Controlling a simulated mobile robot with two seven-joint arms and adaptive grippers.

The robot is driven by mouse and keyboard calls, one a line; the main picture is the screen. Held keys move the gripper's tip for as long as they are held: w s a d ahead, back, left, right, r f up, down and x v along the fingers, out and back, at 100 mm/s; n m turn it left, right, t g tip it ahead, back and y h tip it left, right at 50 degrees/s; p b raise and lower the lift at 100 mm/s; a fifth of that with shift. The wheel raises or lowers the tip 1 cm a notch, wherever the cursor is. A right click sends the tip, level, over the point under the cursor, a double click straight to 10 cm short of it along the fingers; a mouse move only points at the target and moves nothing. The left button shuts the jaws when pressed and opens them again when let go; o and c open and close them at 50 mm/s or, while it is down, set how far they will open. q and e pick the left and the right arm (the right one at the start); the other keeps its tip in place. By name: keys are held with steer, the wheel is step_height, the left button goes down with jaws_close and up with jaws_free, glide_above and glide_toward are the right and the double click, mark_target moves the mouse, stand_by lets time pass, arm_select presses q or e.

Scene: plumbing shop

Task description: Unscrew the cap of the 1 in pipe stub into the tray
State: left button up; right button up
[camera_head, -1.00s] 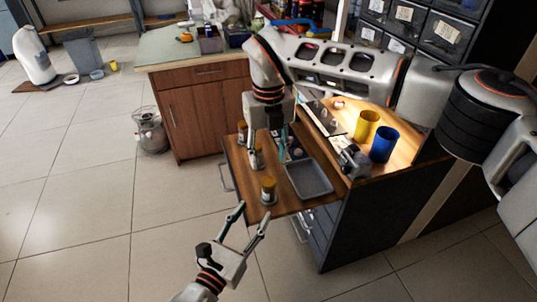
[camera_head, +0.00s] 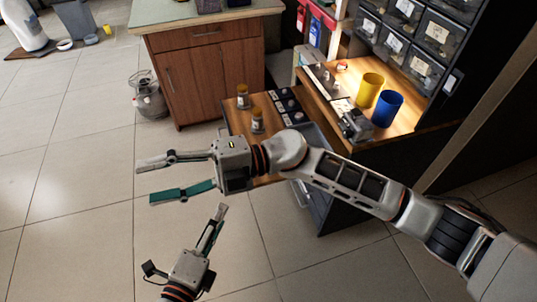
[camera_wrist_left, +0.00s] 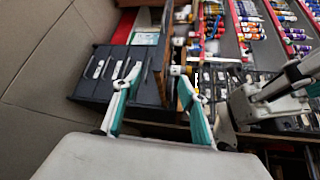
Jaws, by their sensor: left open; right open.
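Two upright pipe stubs with brownish-yellow caps, a far one (camera_head: 242,92) and a nearer one (camera_head: 257,120), stand on the wooden board; I cannot read which is 1 in. The grey tray (camera_head: 318,132) is mostly hidden behind my right arm. My right gripper (camera_head: 150,182) is open and empty, pointing left, its body in front of the board's near end. My left gripper (camera_head: 185,238) is open and empty below it, apart from the stubs.
A yellow cup (camera_head: 369,90) and a blue cup (camera_head: 388,108) stand on the raised bench top, near a grey metal device (camera_head: 355,125). A wooden cabinet (camera_head: 205,80) stands behind, with a gas bottle (camera_head: 148,97) beside it.

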steer(key=w+d+m+t+y, duration=0.3)
steer(key=w+d+m+t, duration=0.5)
steer(key=m+t, duration=0.65)
steer(key=w+d+f+m+t+h+b, duration=0.1)
steer(key=w+d+f+m+h, duration=0.1)
steer(key=d+f+m, duration=0.2)
steer(key=w+d+f+m+t+h+b, duration=0.1)
steer(key=w+d+f+m+h, duration=0.2)
steer(key=d+f+m, duration=0.2)
steer(key=w+d+f+m+t+h+b, duration=0.1)
steer(key=w+d+f+m+t+h, duration=0.1)
steer(key=d+f+m, duration=0.3)
steer(key=shift+w+d+f+h, duration=0.3)
steer(key=shift+w+d+h, duration=0.25)
steer(key=shift+w, duration=0.2)
steer(key=b+x, duration=0.1)
steer(key=x, duration=0.3)
steer(key=shift+w, duration=0.15)
steer(key=shift+w+a+r+b, duration=0.15)
steer(key=shift+w+a+b, duration=0.1)
steer(key=shift+b, duration=0.05)
arm_select(q)
steer(key=s+a+n+g, duration=0.1)
steer(key=s+n+g, duration=0.2)
steer(key=s+n, duration=0.9)
steer(key=f+n, duration=0.1)
steer(key=n, duration=0.7)
steer(key=shift+s+a, duration=0.3)
steer(key=shift+s, duration=0.05)
